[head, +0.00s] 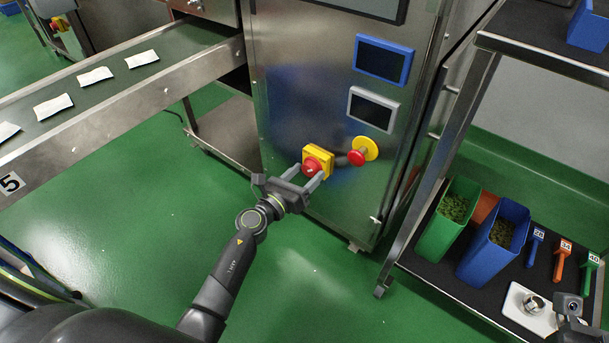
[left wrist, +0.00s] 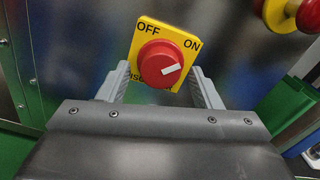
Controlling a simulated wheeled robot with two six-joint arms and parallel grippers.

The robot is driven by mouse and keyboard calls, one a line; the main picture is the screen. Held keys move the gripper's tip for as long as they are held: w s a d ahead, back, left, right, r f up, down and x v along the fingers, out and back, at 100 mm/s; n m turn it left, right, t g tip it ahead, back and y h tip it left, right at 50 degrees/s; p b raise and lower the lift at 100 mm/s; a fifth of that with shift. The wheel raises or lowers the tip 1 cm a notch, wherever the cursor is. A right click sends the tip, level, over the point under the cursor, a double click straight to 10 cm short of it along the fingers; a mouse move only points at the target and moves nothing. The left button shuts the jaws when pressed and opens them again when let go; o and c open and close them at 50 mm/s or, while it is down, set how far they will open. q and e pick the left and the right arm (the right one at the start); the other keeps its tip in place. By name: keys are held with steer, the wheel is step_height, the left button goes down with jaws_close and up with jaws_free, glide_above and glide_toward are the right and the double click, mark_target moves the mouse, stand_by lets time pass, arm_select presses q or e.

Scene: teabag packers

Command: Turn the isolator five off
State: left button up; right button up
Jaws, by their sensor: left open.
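The isolator (head: 317,162) is a red rotary knob on a yellow plate on the front of a steel cabinet. In the left wrist view the isolator knob (left wrist: 160,64) has a white mark pointing right and slightly up, toward the ON lettering; OFF is printed at the top left of the plate. My left gripper (head: 304,178) is open, with its fingers on either side of the knob. Whether the fingers touch the knob I cannot tell. Part of my right gripper (head: 572,318) shows at the lower right edge; its fingers are not clear.
A red emergency button (head: 357,157) on a yellow disc sits just right of the isolator. A conveyor (head: 110,100) marked 5 with white sachets stands left. A shelf (head: 420,262) with green (head: 440,235) and blue bins (head: 480,258) and scoops stands right.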

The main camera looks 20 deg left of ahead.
arm_select(q)
steer(key=c, duration=1)
